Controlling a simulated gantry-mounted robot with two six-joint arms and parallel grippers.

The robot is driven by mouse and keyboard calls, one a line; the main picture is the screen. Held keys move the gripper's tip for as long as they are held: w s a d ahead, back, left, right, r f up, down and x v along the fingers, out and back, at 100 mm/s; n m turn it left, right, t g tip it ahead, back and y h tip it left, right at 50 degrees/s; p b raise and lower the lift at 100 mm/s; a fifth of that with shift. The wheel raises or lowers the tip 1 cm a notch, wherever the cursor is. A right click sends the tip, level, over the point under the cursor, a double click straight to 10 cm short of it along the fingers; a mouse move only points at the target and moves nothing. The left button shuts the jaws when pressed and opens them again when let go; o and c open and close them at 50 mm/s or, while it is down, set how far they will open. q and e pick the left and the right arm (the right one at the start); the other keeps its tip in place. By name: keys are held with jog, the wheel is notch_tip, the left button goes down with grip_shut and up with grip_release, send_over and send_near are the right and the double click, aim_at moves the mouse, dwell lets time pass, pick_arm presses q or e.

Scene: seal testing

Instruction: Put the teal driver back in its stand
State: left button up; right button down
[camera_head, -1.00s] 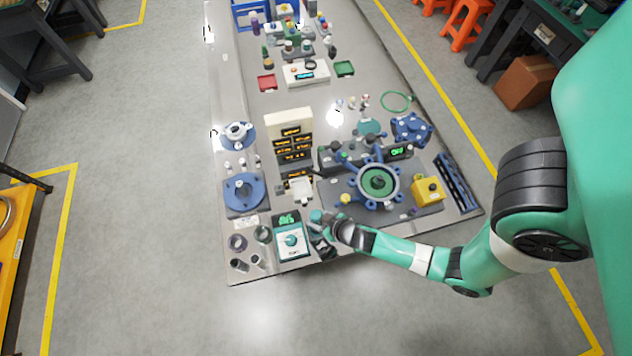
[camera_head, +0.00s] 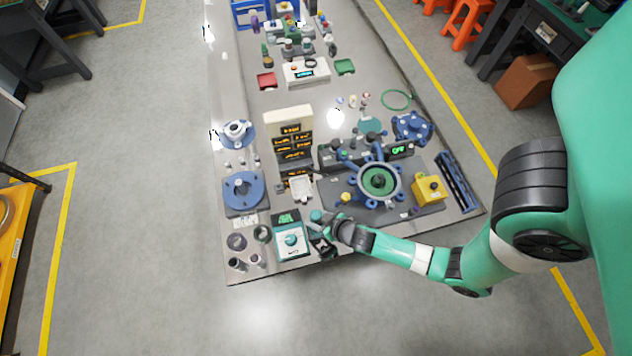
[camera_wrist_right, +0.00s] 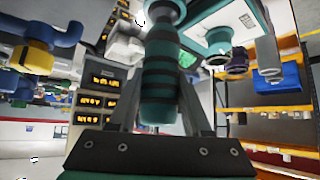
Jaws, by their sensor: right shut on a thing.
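The teal driver (camera_wrist_right: 160,75), with dark bands around its grip, stands between the two fingers of my right gripper (camera_wrist_right: 158,105) in the right wrist view. The gripper is shut on it. In the head view my right gripper (camera_head: 322,228) is at the table's front edge, just right of a teal-and-white device with a green display (camera_head: 290,240). A small teal end of the driver (camera_head: 316,215) shows there. A dark piece lies below the gripper, and I cannot tell whether it is the driver's stand. My left gripper is not in view.
Several small dark cups (camera_head: 237,263) stand left of the teal-and-white device. A blue base (camera_head: 244,192) is behind them. A round green-centred fixture with blue clamps (camera_head: 378,181) and a yellow box (camera_head: 429,189) stand to the right. A beige display rack (camera_head: 290,118) stands behind.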

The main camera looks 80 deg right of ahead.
aim_at(316, 214)
jog(key=shift+f+b, duration=0.3)
jog(key=shift+b, duration=0.05)
dwell(0.7)
jog(key=shift+c, duration=1.4)
grip_release()
notch_tip(316, 214, up, 9)
jog(key=p, duration=0.8)
jog(key=shift+r+p, duration=0.1)
jog(key=shift+p, duration=0.25)
